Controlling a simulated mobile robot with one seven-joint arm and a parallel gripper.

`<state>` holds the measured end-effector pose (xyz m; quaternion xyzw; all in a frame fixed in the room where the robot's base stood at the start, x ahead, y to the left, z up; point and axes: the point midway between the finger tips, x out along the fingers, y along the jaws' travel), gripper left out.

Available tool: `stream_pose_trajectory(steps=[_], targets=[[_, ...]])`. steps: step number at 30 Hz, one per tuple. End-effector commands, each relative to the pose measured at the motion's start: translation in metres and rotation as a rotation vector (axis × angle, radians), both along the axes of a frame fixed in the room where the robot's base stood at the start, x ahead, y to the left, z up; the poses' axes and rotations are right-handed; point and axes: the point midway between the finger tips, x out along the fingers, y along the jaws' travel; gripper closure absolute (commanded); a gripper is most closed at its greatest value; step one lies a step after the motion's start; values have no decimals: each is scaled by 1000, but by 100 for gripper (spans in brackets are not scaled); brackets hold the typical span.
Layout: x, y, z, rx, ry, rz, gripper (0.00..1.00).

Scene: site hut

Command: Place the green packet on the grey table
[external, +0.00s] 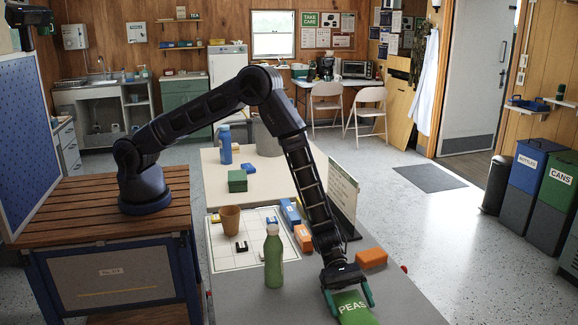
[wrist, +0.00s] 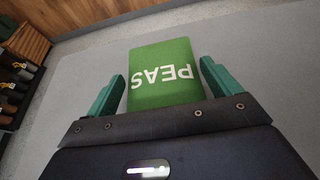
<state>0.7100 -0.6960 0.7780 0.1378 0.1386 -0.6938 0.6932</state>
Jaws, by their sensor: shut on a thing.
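The green packet (external: 352,311), lettered PEAS, is between the fingers of my gripper (external: 347,298) at the near edge of the external view. My gripper is shut on it. In the wrist view the packet (wrist: 162,75) shows between the two green fingers, its lettering upside down. The grey table (external: 235,298) fills the near middle of the external view. The packet is over its near right part; I cannot tell whether it touches the top. In the wrist view the grey top (wrist: 265,60) lies around the packet.
A green bottle (external: 273,257) stands left of my gripper, with a brown cup (external: 230,219) behind it. An orange block (external: 371,258) and an upright sign board (external: 343,196) are close to my forearm. A cream table (external: 215,180) stands behind. The grey top's near left is clear.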

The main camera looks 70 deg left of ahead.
Motion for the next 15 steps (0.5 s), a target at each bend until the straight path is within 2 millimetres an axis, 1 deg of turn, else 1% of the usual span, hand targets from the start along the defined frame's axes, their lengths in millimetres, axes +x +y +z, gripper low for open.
stream_pose_trajectory(steps=[11, 12, 13, 14, 15], targets=[[1, 0, -3, -2, -1, 1, 43], [1, 0, -4, -1, -1, 1, 9], [1, 0, -3, -1, -1, 1, 3], [1, 0, -3, -1, -1, 1, 0], [1, 0, -3, -1, -1, 1, 0]])
